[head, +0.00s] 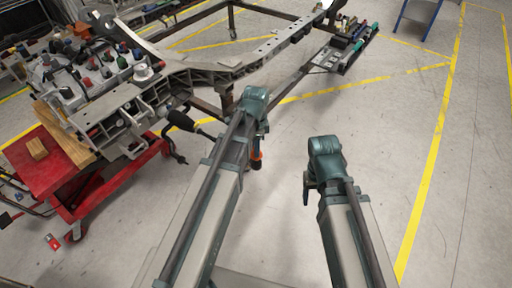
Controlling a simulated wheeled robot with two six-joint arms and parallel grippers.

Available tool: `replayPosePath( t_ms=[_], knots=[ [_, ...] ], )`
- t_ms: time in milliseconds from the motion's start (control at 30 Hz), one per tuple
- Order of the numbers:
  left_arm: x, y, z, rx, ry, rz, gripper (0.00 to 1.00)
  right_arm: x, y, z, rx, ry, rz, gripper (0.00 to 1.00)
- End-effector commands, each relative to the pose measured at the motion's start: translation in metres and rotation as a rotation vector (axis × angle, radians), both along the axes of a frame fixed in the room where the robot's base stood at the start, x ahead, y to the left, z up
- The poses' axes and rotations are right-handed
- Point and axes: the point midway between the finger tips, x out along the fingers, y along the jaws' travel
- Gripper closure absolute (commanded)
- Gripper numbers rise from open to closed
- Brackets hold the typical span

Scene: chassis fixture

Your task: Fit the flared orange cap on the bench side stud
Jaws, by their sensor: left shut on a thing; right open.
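My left gripper (258,152) points down beside my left forearm, which hides part of it. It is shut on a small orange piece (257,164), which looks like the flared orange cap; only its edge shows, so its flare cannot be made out. The cap is held over open floor, to the right of the chassis fixture and apart from it. My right gripper (307,190) is open and appears empty, farther right over bare floor; its fingers are small and partly hidden. I cannot pick out the bench side stud among the parts at left.
A grey metal chassis frame (215,75) runs from left to upper right. An engine with several coloured caps (100,70) sits at left. A red cart (50,165) with a wooden block (37,149) stands below it. Right floor is clear.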

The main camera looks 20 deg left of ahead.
Motion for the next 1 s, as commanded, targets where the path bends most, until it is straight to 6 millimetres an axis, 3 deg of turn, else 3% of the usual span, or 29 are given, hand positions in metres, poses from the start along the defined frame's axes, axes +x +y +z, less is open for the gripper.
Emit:
replayPosePath(
  t_ms=[1000],
  knots=[
    [0.0, 0.0, -0.031, 0.0, 0.0, 0.0, 1.0, 0.0, 0.0, -0.031, 0.0, 0.0, 0.0, 0.35]
  ],
)
